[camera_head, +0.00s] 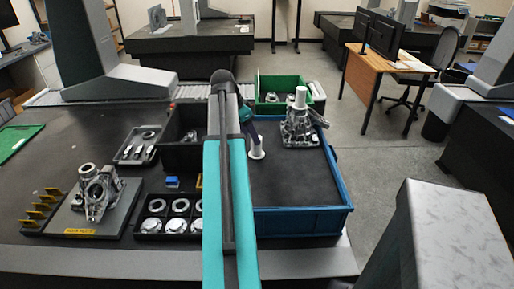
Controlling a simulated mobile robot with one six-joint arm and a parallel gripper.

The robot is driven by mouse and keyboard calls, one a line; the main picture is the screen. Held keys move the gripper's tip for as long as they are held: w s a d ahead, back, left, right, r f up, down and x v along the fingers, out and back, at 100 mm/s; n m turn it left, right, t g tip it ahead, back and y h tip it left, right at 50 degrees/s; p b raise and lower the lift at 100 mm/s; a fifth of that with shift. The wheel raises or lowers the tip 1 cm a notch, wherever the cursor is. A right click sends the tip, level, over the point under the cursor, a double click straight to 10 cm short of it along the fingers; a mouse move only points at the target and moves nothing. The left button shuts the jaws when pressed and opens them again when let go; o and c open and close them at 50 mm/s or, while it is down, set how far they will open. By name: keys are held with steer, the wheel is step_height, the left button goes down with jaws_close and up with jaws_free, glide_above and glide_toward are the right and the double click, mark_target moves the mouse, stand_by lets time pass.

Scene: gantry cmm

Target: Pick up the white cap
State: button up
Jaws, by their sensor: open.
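A small white piece (257,153), which looks like a white cap, stands on the dark floor of the blue tray (300,222), near its left side. My gripper (252,133) comes down from behind my arm just above this piece. It looks open, but its fingers are small and dark, and I cannot tell whether they touch the piece. A taller white cylinder (300,97) stands on top of a grey metal casting (299,131) at the tray's back right. My teal arm hides the tray's left edge.
A green bin (272,107) stands behind the blue tray. Left of my arm are a black tray of round parts (151,227), a small grey tray (128,157) and another casting on a plate (98,190). The tray's middle and front are clear.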

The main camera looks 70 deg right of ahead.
steer(key=shift+x, duration=1.2)
steer(key=shift+d+f, duration=0.1)
steer(key=shift+p+x, duration=0.8)
steer(key=shift+x, duration=1.7)
steer(key=shift+s, duration=0.1)
steer(key=c, duration=1.1)
